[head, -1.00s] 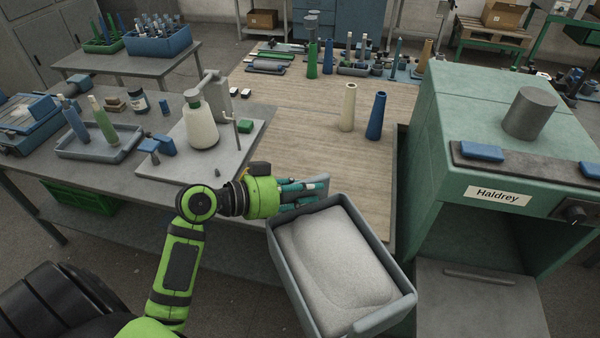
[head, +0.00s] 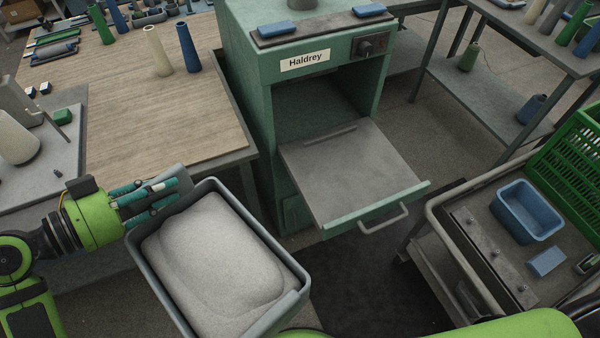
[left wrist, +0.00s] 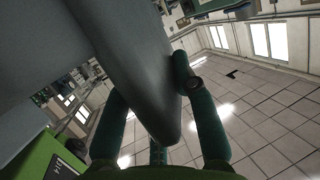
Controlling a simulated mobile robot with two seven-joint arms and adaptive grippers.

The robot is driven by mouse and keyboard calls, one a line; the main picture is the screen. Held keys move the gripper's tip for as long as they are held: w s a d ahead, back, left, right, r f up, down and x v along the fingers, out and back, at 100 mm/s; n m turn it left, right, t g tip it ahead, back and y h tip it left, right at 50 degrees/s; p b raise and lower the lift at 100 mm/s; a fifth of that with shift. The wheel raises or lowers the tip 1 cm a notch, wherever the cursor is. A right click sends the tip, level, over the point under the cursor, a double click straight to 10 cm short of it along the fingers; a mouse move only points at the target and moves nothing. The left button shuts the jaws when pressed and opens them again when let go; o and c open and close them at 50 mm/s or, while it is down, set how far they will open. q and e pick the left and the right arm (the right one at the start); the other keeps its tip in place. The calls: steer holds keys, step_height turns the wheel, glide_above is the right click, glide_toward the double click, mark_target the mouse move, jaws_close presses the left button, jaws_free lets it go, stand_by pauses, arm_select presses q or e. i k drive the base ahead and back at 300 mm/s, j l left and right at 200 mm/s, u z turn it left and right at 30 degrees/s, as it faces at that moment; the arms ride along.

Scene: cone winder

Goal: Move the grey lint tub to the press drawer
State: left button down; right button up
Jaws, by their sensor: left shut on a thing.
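The grey lint tub (head: 297,299), filled with pale lint, is held in the air in front of the wooden table in the head view. My left gripper (head: 165,197) is shut on the tub's far left rim. In the left wrist view the fingers (left wrist: 160,115) close around the tub's grey wall (left wrist: 135,70). The press drawer (head: 352,172) is pulled out of the green Haldrey press (head: 258,100), and its flat top is bare. The tub is left of the drawer and apart from it. My right gripper does not show; a green arm part is at the bottom edge.
A trolley (head: 437,222) with a blue bin (head: 528,212) and a green crate (head: 580,150) stands right of the drawer. The wooden table (head: 170,120) carries a cream cone (head: 157,52) and a blue cone (head: 188,48). Open floor lies below the drawer.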

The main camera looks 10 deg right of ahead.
mark_target(348, 164)
steer(key=k+l+z, duration=0.1)
steer(key=k, duration=0.35)
steer(key=k+l+z, duration=0.1)
steer(key=k+l, duration=0.2)
steer(key=k, duration=0.15)
steer(key=z, duration=1.45)
